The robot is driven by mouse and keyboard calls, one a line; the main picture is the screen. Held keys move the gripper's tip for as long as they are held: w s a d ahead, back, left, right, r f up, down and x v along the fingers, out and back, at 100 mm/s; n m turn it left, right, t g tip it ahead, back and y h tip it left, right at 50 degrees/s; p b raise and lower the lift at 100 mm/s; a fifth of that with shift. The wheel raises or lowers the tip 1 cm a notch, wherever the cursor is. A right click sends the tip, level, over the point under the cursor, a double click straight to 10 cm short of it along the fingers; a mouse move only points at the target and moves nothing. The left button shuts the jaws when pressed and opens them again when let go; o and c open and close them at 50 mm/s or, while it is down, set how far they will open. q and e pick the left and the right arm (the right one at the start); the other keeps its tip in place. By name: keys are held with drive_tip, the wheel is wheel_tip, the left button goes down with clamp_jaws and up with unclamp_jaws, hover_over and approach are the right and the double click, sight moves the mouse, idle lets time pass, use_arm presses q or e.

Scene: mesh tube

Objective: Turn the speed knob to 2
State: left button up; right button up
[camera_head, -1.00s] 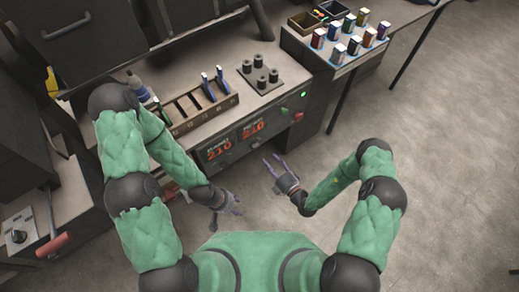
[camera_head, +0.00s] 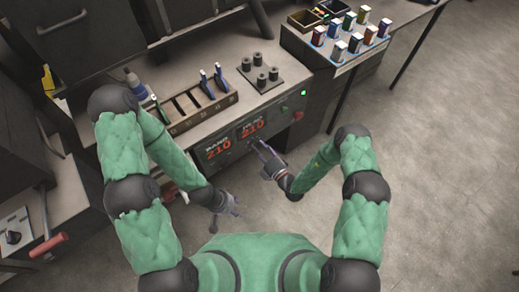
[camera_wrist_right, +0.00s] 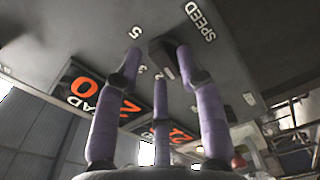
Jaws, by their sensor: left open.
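In the right wrist view a dark panel carries the word SPEED (camera_wrist_right: 200,20) and small digits, with 5 and 3 readable. A dark blocky knob (camera_wrist_right: 165,58) shows near the fingertips; its pointer setting cannot be read. My right gripper (camera_head: 262,148) is at the front panel below the red displays. Its purple fingers (camera_wrist_right: 157,55) are spread around the knob area; contact is unclear. My left gripper (camera_head: 230,205) is open and empty, hanging lower and farther left, away from the panel.
Two red displays (camera_head: 218,149) face me on the machine front. A green light (camera_head: 303,93) and red button (camera_head: 298,119) sit to their right. A slotted wooden rack (camera_head: 190,108) and a block with dark cylinders (camera_head: 261,74) stand on top. Open floor lies at right.

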clamp_jaws()
drive_tip(key=shift+m, duration=0.3)
drive_tip(key=m+p, duration=0.1)
drive_tip(key=m, duration=0.2)
drive_tip(key=shift+w+d+f+m+p, duration=0.1)
drive_tip(key=shift+m+p, duration=0.45)
drive_tip(key=shift+m, duration=1.45)
drive_tip(key=o, duration=0.5)
unclamp_jaws()
